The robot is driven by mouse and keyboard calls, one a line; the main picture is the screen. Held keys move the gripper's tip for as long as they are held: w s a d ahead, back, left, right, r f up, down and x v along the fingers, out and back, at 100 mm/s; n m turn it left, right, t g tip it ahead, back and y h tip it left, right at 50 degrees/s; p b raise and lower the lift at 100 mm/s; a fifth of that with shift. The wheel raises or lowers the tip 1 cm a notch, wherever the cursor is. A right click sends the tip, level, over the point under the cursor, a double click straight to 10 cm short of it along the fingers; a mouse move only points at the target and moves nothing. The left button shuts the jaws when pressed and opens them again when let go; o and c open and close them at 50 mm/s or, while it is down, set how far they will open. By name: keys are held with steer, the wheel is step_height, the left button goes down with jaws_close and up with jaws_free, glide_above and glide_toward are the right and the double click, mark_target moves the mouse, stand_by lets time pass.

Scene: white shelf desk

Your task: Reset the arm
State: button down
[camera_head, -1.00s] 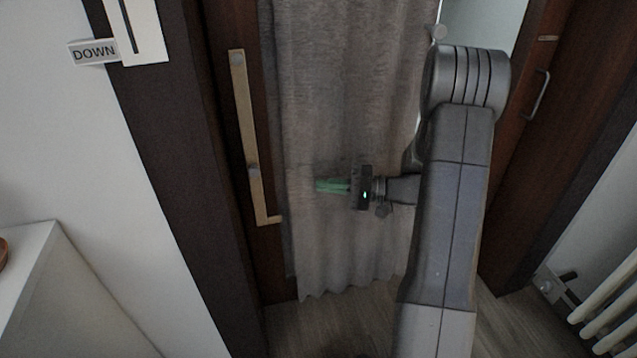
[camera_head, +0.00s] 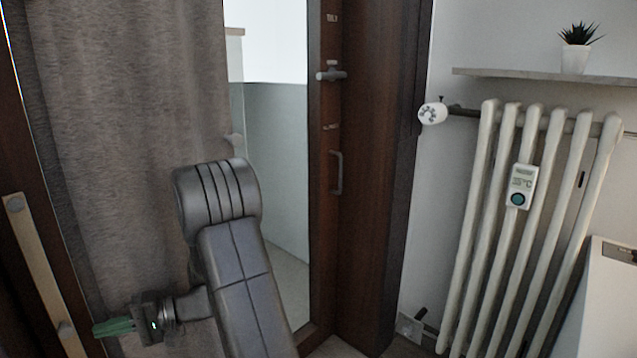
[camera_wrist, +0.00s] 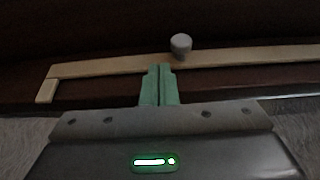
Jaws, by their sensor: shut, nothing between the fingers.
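My gripper (camera_head: 115,328) is at the lower left of the head view, at the end of my grey arm, in front of the grey curtain (camera_head: 120,120). Its green fingers point left and are closed together with nothing between them. In the wrist view my gripper (camera_wrist: 160,72) also shows shut. Beyond its fingertips lies a pale wooden bar (camera_wrist: 235,58) with a round grey knob (camera_wrist: 181,43), on a dark wood surface. The bar (camera_head: 35,262) also shows at the left edge of the head view. I cannot tell whether the fingertips touch it.
A brown door frame (camera_head: 370,180) with a handle (camera_head: 337,172) stands right of the curtain. A white radiator (camera_head: 480,215) with a thermostat display (camera_head: 521,186) is on the right wall. A shelf (camera_head: 540,75) holds a potted plant (camera_head: 575,58). A white surface (camera_head: 610,300) is at lower right.

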steer(key=w+d+r+n+t+h+p, duration=0.1)
steer(key=w+d+r+h+p, duration=0.1)
steer(key=p, duration=0.5)
steer(key=shift+w+d+r, duration=0.7)
steer(key=shift+w+r, duration=0.6)
steer(key=shift+w, duration=0.05)
